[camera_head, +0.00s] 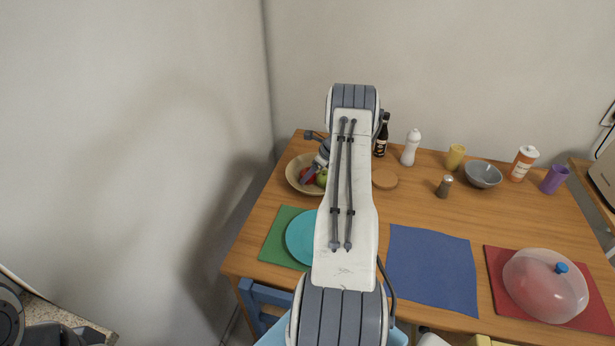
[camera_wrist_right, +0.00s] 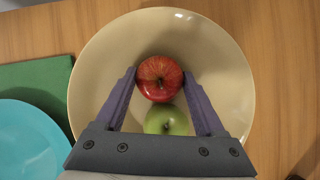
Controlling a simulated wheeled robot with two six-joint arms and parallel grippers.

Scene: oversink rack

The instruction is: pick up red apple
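The red apple (camera_wrist_right: 159,78) lies in a wide beige bowl (camera_wrist_right: 95,60) in the right wrist view, against a green apple (camera_wrist_right: 167,120). My right gripper (camera_wrist_right: 160,74) is over the bowl with one finger on each side of the red apple. The fingertips are very close to its sides, and I see no clear grip. In the head view the bowl (camera_head: 293,171) stands at the table's back left, and the red apple (camera_head: 307,175) is partly hidden by the gripper (camera_head: 312,172). My left gripper does not show.
A teal plate (camera_head: 301,238) on a green mat (camera_head: 275,246) lies in front of the bowl. A dark bottle (camera_head: 382,137), white bottle (camera_head: 411,148) and wooden disc (camera_head: 385,180) stand to the right. A wall is close on the left.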

